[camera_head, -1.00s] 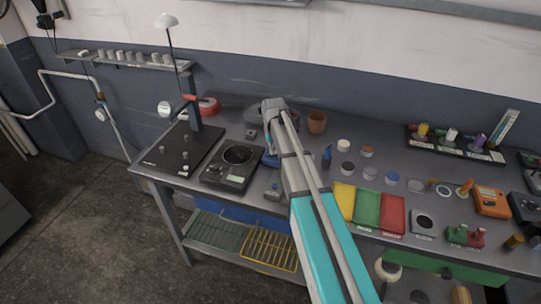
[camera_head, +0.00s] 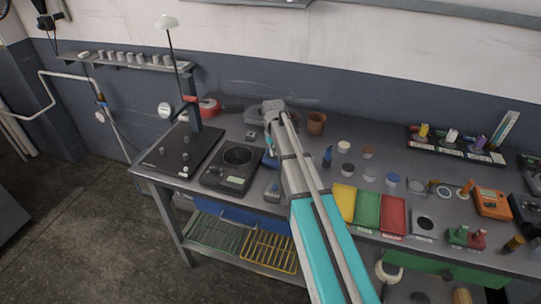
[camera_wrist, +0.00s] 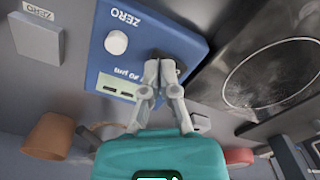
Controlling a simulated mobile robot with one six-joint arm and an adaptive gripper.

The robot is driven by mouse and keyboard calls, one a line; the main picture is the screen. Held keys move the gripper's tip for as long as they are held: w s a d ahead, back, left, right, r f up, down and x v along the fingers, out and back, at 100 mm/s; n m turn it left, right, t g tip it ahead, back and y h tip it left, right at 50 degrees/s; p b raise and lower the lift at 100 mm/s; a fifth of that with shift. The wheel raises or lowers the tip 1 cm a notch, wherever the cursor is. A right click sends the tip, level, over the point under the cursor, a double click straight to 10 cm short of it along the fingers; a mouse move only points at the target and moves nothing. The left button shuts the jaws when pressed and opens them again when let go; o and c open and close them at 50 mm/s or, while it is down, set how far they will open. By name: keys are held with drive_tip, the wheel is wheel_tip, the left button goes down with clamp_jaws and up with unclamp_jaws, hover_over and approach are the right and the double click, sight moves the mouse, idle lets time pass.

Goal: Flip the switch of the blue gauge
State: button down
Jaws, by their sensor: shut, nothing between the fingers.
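The blue gauge (camera_wrist: 133,19) fills the top middle of the wrist view. Its face shows a white round knob (camera_wrist: 116,42), the word ZERO and a small display (camera_wrist: 118,88). My gripper (camera_wrist: 163,72) is shut and empty, with its fingertips at the gauge's face beside a dark switch area. The fingers partly cover the switch, so its position and any contact cannot be told. In the head view the blue gauge (camera_head: 269,160) shows only in part beside my arm, and my fingertips are hard to make out.
A black hotplate-like device (camera_head: 232,168) stands left of the gauge, and a black stand base (camera_head: 178,150) farther left. A brown pot (camera_head: 316,123) is behind. Yellow, green and red trays (camera_head: 367,211) lie to the right. A small labelled grey block (camera_wrist: 37,38) is near the gauge.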

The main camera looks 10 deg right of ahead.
drive_tip(key=shift+r+p, duration=3.1)
drive_tip(key=shift+r, duration=0.2)
